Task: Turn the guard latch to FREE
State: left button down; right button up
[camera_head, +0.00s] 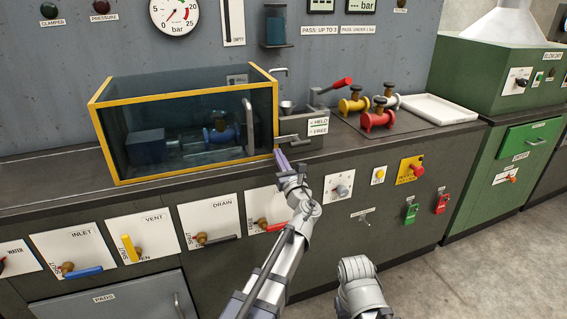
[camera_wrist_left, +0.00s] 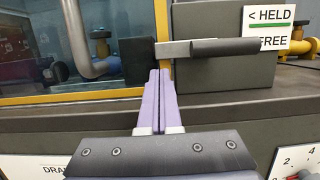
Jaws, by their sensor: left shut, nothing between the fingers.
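The guard latch (camera_head: 288,138) is on the dark block at the right end of the yellow-framed guard box (camera_head: 185,95). In the left wrist view the latch (camera_wrist_left: 225,46) is a silver bar with a dark grip, lying about level and pointing right. The label (camera_head: 318,126) beside it reads HELD above FREE, with a green line under HELD in the wrist view. My left gripper (camera_head: 280,155) is shut and empty, its purple fingertips (camera_wrist_left: 159,75) just below and in front of the latch's silver bar. I cannot tell whether they touch. My right gripper is out of view.
A red-handled lever (camera_head: 342,83) stands behind the label. Coloured spools (camera_head: 377,117) and a white tray (camera_head: 437,108) are to the right. Valve panels, including DRAIN (camera_head: 212,227), and a knob (camera_head: 342,190) line the cabinet front. The guard box wall is close on the left.

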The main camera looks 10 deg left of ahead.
pick_arm(q)
jog(key=shift+w+a+r, duration=0.15)
jog(key=shift+w+a, duration=0.25)
jog(key=shift+w, duration=0.15)
jog(key=shift+s+r+m+p, duration=0.1)
jog(key=shift+r+m+p, duration=0.15)
jog(key=shift+m+p, duration=0.15)
